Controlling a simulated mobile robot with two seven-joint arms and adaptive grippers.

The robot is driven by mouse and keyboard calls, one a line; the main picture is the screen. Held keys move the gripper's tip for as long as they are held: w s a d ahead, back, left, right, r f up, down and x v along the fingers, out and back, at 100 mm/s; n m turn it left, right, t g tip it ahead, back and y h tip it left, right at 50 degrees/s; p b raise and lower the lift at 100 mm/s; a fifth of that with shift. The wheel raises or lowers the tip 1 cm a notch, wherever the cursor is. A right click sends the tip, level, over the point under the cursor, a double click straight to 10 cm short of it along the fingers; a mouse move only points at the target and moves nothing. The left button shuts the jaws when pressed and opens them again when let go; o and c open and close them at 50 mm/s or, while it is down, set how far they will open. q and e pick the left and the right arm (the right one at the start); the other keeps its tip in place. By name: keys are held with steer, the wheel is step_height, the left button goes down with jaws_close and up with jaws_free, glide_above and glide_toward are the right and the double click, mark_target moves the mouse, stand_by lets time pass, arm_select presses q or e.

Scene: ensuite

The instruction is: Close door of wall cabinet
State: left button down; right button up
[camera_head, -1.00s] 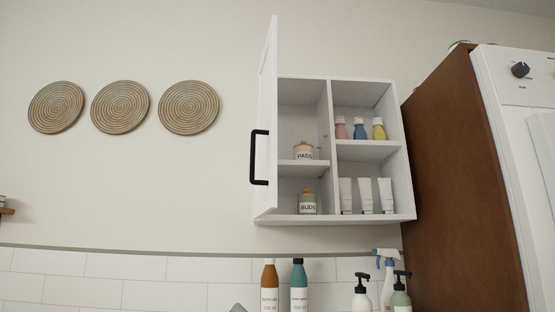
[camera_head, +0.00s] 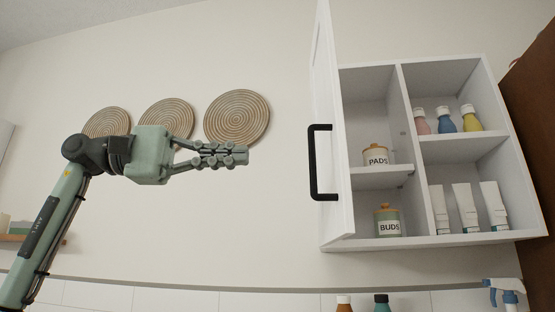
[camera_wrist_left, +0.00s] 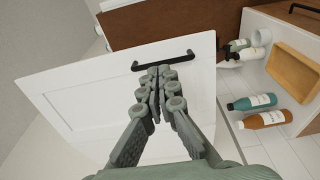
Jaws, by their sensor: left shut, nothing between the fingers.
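The white wall cabinet (camera_head: 440,242) hangs on the wall at the right of the head view. Its door (camera_head: 333,110) stands open, swung out from the cabinet's left side, with a black bar handle (camera_head: 322,162) on it. My left gripper (camera_head: 246,155) is shut and empty, to the left of the door and apart from it in the head view. In the left wrist view the gripper (camera_wrist_left: 160,72) points toward the door's white panel (camera_wrist_left: 75,95), its tips appearing just below the handle (camera_wrist_left: 163,61). Whether they touch is unclear. My right gripper is not in view.
Inside the cabinet stand a PADS jar (camera_head: 376,156), a BUDS jar (camera_head: 388,221), small bottles (camera_head: 446,121) and white tubes (camera_head: 465,207). Woven discs (camera_head: 237,117) hang on the wall behind my left arm. A spray bottle (camera_head: 505,291) and other bottles stand below.

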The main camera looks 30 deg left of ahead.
arm_select(q)
glide_toward(338, 155)
steer(key=x, duration=0.5)
steer(key=shift+d+p, duration=0.2)
steer(key=shift+p, duration=0.15)
steer(key=shift+w+d, duration=0.3)
steer(key=shift+d, duration=0.35)
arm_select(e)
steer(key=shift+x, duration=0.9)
arm_select(q)
steer(key=shift+d, duration=0.1)
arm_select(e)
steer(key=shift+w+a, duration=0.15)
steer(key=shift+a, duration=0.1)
